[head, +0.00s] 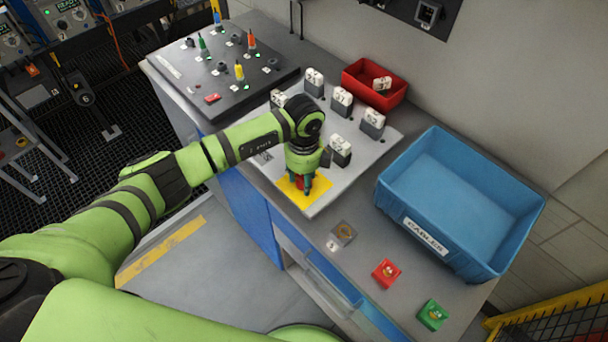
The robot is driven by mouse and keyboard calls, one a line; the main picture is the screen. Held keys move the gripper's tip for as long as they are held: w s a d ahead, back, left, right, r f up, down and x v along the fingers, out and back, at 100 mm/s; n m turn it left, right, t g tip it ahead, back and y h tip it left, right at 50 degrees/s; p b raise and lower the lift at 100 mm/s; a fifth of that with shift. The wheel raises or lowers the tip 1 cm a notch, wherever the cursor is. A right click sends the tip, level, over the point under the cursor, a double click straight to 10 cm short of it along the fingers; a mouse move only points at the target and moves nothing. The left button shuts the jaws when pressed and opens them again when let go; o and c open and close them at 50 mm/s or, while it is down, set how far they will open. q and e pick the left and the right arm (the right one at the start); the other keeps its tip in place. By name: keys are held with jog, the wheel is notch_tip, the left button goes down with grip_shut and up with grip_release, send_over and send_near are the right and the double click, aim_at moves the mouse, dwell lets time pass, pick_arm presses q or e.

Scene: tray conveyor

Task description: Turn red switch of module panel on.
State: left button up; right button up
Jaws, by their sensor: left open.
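The module panel (309,206) is a light grey plate on the bench, carrying several white-and-grey modules (340,150). A yellow square (321,189) marks its near corner. My left gripper (301,188) points down over this square. Its fingers are open, one on each side of a small red part, which looks like the red switch (301,182). The gripper covers most of that part, so I cannot tell its position or whether the fingers touch it. My right gripper is not in view.
A blue crate labelled CABLES (408,205) stands right of the panel. A red bin (356,84) holding a white module is behind. A dark board (180,90) with coloured plugs is at the far left. Grey (344,232), red (386,272) and green (432,315) small blocks lie in front.

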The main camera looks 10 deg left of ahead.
pick_arm(q)
grip_shut()
jog(key=shift+f+m+b, duration=0.1)
jog(key=shift+m+b, duration=0.4)
jog(key=shift+b, duration=0.05)
jog(key=shift+a+m+b, duration=0.1)
jog(key=shift+m+b, duration=0.5)
jog(key=shift+b, duration=0.05)
jog(key=m+b, duration=0.8)
jog(key=b, duration=0.1)
jog(key=m+b, duration=0.4)
jog(key=shift+w+a+f+m+b, duration=0.2)
jog(key=shift+a+m+b, duration=0.05)
jog(key=shift+m+b, duration=0.1)
jog(key=shift+r+m+b, duration=0.2)
jog(key=shift+m+b, duration=1.35)
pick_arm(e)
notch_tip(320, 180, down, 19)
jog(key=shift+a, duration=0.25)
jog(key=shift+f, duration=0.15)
pick_arm(q)
grip_release()
jog(key=shift+r, duration=0.1)
